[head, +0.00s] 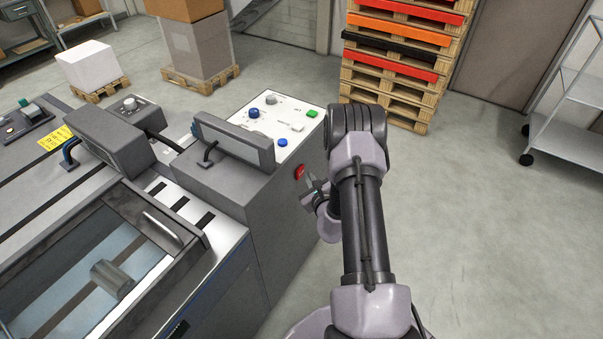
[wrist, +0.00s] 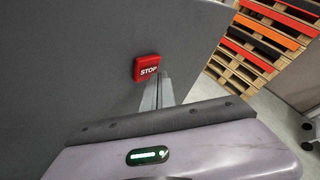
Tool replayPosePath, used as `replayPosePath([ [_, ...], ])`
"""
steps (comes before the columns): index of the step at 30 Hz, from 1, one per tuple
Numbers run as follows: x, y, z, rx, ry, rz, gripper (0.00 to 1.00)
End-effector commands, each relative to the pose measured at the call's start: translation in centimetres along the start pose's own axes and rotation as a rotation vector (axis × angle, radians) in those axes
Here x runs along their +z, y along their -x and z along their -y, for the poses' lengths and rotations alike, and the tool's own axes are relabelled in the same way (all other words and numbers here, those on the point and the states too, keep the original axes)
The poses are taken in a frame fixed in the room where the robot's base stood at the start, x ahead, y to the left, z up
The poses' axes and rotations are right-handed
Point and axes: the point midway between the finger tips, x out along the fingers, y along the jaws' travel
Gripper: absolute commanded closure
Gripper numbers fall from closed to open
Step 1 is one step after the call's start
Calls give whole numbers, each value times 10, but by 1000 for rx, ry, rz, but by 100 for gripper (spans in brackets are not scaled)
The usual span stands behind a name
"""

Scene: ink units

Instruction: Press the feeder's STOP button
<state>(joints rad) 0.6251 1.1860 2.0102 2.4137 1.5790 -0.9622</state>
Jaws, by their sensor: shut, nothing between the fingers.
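The feeder (head: 275,215) is a grey cabinet left of my arm in the head view. Its red STOP button (head: 299,171) sits on the side face towards my arm. In the wrist view the red STOP button (wrist: 147,68) is square with white lettering, on a plain grey panel (wrist: 70,75). My gripper (head: 311,184) is just beside the button in the head view, partly hidden by my own arm. In the wrist view the shut, empty fingers (wrist: 161,78) reach up to the button's lower right edge. I cannot tell whether they touch it.
The feeder's top carries a green button (head: 312,113), a blue button (head: 282,142) and a dark blue knob (head: 253,112). Stacked pallets (head: 400,75) stand behind my arm. A wheeled shelf rack (head: 575,110) is at the right. The floor (head: 490,240) right of my arm is clear.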

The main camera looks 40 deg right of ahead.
Motion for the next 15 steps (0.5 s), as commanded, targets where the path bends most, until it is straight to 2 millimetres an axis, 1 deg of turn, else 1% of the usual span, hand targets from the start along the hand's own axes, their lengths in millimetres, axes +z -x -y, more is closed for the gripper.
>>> replayPosePath([
  [3, -3, 3, 3, -1, -1, -1, 100],
  [11, -3, 4, 3, -1, 0, -1, 100],
  [15, -10, 12, 10, -2, 0, -2, 100],
])
